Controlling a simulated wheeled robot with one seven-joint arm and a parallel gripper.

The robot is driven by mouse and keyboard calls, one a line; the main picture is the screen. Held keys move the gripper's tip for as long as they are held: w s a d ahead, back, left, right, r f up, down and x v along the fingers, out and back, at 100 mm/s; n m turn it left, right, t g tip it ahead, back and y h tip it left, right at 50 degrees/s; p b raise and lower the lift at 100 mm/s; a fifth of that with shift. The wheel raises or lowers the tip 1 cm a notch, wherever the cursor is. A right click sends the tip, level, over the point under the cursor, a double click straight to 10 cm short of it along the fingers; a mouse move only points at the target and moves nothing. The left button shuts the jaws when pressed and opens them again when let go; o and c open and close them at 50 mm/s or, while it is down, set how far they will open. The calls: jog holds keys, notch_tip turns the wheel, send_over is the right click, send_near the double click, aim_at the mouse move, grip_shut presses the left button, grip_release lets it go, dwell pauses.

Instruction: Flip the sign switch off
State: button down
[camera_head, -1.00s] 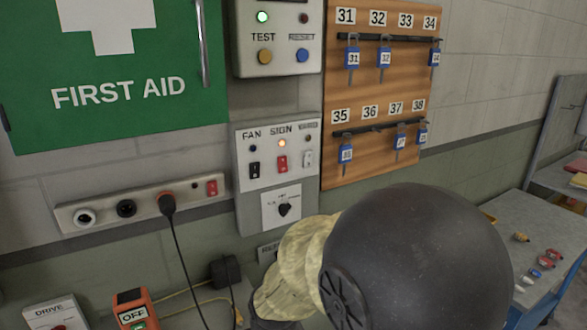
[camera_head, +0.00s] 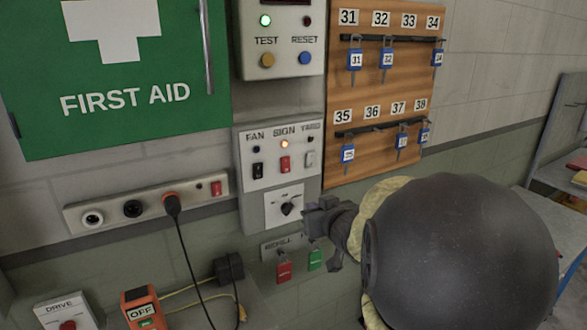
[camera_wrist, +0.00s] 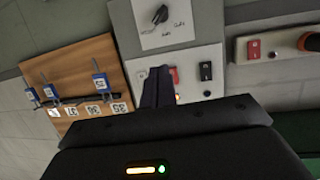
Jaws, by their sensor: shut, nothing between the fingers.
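The sign switch (camera_head: 285,164) is the red rocker in the middle of a grey wall panel (camera_head: 250,178), under the label SIGN. The lamp (camera_head: 284,144) above it glows orange. A dark fan switch (camera_head: 258,170) is to its left and a pale yard switch (camera_head: 310,159) to its right. My gripper (camera_head: 308,215) is shut and empty, below and right of the sign switch, beside the rotary knob. In the wrist view, turned nearly upside down, my fingers (camera_wrist: 157,76) cover part of the panel beside the red sign switch (camera_wrist: 174,75). Contact cannot be told.
A rotary knob (camera_head: 288,208) is below the switches. A key board (camera_head: 380,110) hangs to the right, a TEST/RESET box (camera_head: 283,40) above. A socket strip (camera_head: 150,205) with a plugged cable is at left. Red (camera_head: 284,272) and green tags hang below my gripper.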

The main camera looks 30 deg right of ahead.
aim_at(288, 170)
jog(key=r, duration=0.1)
jog(key=d+r+n+t+y, duration=0.1)
jog(key=r, duration=0.1)
jog(key=s+r+y, duration=0.1)
jog(key=r, duration=0.1)
jog(key=shift+d+r+t, duration=0.1)
jog(key=shift+d+t, duration=0.05)
jog(key=shift+t, duration=0.25)
jog(key=w+p, duration=0.1)
jog(key=w, duration=0.3)
jog(key=w+f+p, duration=0.1)
jog(key=w, duration=0.4)
jog(key=w+f+p, duration=0.1)
jog(key=w, duration=0.3)
jog(key=shift+w+a, duration=0.25)
jog(key=shift+w, duration=0.15)
jog(key=shift+f, duration=0.15)
